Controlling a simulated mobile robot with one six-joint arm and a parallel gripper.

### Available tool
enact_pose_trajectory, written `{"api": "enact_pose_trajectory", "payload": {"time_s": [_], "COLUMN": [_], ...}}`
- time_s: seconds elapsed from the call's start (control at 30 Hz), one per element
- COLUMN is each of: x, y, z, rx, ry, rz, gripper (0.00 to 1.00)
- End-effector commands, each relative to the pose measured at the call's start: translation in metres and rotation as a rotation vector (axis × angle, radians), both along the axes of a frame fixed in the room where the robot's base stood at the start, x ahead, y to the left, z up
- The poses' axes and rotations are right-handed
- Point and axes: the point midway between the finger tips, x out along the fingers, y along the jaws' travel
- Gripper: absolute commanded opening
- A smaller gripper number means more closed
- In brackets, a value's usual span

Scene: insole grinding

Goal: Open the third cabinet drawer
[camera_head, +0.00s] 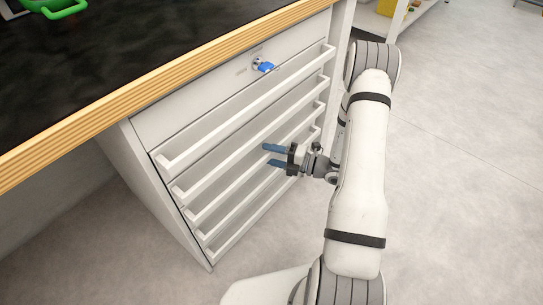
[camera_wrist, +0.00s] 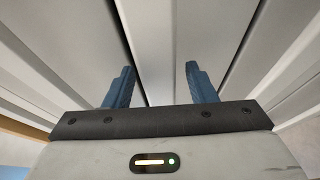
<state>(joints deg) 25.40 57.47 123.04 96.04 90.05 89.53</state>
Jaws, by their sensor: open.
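The white cabinet (camera_head: 140,165) stands under the workbench, with several drawers that have long white bar handles. Every drawer looks shut. The third bar handle from the top (camera_head: 212,198) runs slantwise across the front, below the second handle (camera_head: 215,168). My gripper (camera_head: 270,155) is open, with its blue fingers pointing at the drawer fronts around the third and lower handles. In the wrist view, my gripper (camera_wrist: 159,75) has its fingers apart, with pale drawer fronts and handle bars beyond them. Nothing is clearly held, and I cannot tell whether a finger touches a handle.
A blue key (camera_head: 265,67) sticks out of the lock on the top panel. The dark bench top (camera_head: 120,60) with a wooden edge overhangs the cabinet. A green container (camera_head: 55,8) sits on it. The grey floor (camera_head: 460,190) on the right is clear.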

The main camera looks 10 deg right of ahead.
Motion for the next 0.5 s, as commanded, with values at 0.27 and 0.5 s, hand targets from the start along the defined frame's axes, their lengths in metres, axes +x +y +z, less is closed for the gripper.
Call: {"api": "enact_pose_trajectory", "payload": {"time_s": [0.27,0.5], "x": [0.0028,0.0027], "y": [0.0046,0.0042], "z": [0.0005,0.0005], "rx": [0.000,0.000], "ry": [0.000,0.000], "rz": [0.000,0.000], "gripper": [0.51,0.37]}}
